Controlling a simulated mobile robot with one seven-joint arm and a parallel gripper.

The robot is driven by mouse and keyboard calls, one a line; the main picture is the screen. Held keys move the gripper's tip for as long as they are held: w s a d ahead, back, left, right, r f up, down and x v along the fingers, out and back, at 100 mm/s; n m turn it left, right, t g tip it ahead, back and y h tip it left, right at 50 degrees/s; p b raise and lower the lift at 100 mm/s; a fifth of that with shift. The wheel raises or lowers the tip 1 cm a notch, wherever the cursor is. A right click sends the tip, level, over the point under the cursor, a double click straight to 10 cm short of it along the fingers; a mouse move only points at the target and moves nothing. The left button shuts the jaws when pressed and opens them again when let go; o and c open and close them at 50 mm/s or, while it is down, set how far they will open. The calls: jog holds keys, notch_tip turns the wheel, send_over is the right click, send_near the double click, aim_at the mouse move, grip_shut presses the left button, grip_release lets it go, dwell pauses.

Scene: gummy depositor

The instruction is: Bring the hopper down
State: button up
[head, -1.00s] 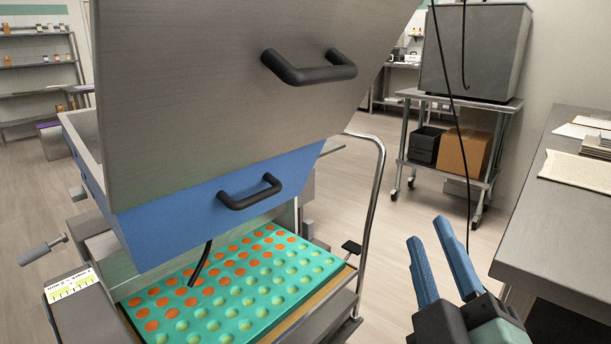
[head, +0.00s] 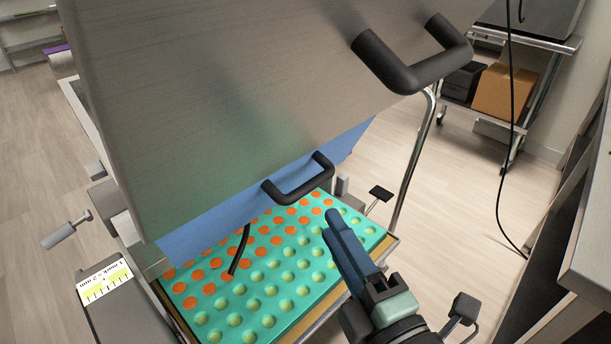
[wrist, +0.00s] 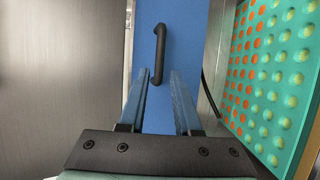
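The hopper has a large grey steel upper body (head: 230,90) with a thick black handle (head: 415,65) and a blue lower section (head: 225,220) with a smaller black handle (head: 298,180). It hangs above a teal mould tray (head: 290,300). My gripper (head: 328,222) is in front of the blue section, below and right of the smaller handle. In the wrist view, my blue fingers (wrist: 159,80) are spread with nothing between them. The smaller handle (wrist: 158,50) lies ahead, roughly in line with the gap; I cannot tell if anything touches.
The tray holds orange-filled and greenish cavities, with a black hose (head: 240,252) above. A curved metal rail (head: 412,165) rises at the right. A scale plate (head: 105,281) is at the lower left. A grey-topped table (head: 590,240) stands at the right.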

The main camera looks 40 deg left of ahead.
aim_at(308, 182)
jog(key=p+x, duration=0.1)
jog(key=x, duration=0.8)
jog(key=shift+w+a, duration=0.2)
jog(key=shift+a, duration=0.05)
jog(key=shift+c, duration=0.3)
grip_shut()
dwell(0.6)
